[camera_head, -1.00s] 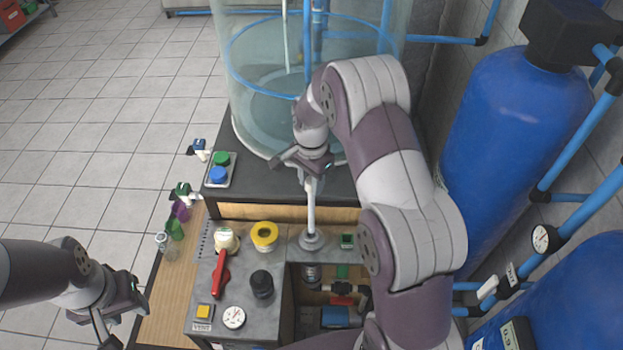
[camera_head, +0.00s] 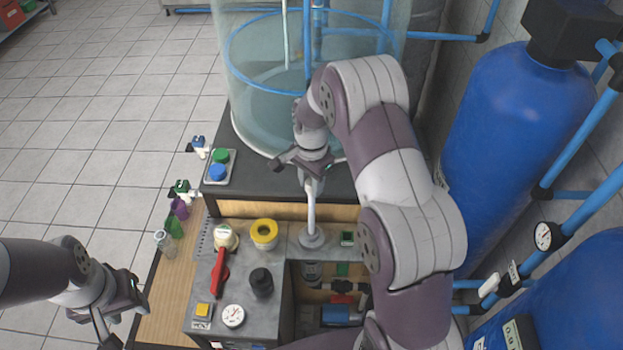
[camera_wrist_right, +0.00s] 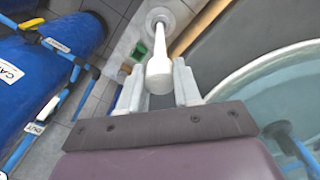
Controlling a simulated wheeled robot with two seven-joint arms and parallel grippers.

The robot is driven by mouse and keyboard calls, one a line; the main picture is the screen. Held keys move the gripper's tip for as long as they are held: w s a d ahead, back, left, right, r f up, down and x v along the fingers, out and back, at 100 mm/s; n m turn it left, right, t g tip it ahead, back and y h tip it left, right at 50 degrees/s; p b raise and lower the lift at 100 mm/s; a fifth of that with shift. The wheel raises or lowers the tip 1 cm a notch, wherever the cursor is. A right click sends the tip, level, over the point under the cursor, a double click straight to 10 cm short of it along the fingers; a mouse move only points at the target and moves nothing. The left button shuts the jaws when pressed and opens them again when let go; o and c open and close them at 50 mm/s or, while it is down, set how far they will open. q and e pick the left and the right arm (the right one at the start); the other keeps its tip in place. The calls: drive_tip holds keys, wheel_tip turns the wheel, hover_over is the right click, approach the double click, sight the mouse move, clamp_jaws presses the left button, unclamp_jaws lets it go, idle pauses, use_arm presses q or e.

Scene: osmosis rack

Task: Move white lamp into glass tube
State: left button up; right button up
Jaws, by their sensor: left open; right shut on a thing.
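The white lamp (camera_head: 311,208) is a slim white rod standing roughly upright over the round grey fitting (camera_head: 312,238) on the bench. My right gripper (camera_head: 313,178) is shut on its upper end. In the right wrist view the lamp's thick white end (camera_wrist_right: 158,72) sits between the fingers, and its thin part runs to the round fitting (camera_wrist_right: 160,20). The lamp's lower end meets or enters the fitting; how deep I cannot tell. I cannot make out the glass tube clearly. My left gripper (camera_head: 124,320) is open and empty, left of the bench.
A large clear tank (camera_head: 250,95) stands behind. Blue tanks (camera_head: 510,130) and pipes crowd the right. Floor at left is free.

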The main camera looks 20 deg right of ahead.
drive_tip(key=shift+f+b, duration=0.7)
drive_tip(key=shift+f, duration=0.7)
drive_tip(key=shift+f, duration=0.1)
drive_tip(key=b, duration=0.5)
hover_over(312, 226)
drive_tip(key=w, duration=0.1)
drive_tip(key=shift+d+f, duration=0.15)
drive_tip(key=shift+f, duration=3.25)
drive_tip(key=shift+f+b, duration=2.1)
drive_tip(key=shift+f, duration=1.4)
drive_tip(key=shift+f, duration=0.2)
drive_tip(key=shift+f+b, duration=0.9)
drive_tip(key=shift+f, duration=0.25)
drive_tip(key=o, duration=1.3)
